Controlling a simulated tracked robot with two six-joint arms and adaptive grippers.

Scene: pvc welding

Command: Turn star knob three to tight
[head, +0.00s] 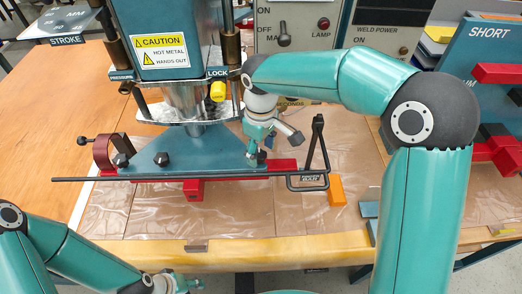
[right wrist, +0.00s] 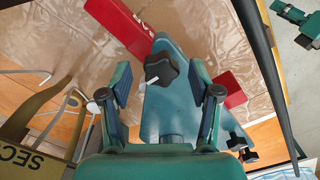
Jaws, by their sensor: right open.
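A black star knob (right wrist: 160,69) with a white pointer mark sits on the blue triangular plate (right wrist: 168,112) in the right wrist view. My right gripper (right wrist: 160,82) is open, with one finger on each side of this knob and visible gaps between. In the head view my right gripper (head: 258,151) points down over the plate's right end and mostly hides this knob. Two other dark star knobs, a middle one (head: 161,159) and a left one (head: 121,160), sit on the plate. No knob number is readable. My left gripper (head: 178,285) is partly visible at the bottom edge.
A long black rod frame (head: 190,179) runs in front of the plate, with an upright black handle (head: 317,145) right of the gripper. Red bars lie under the plate. An orange block (head: 337,191) lies at right. Clear film covers the table front.

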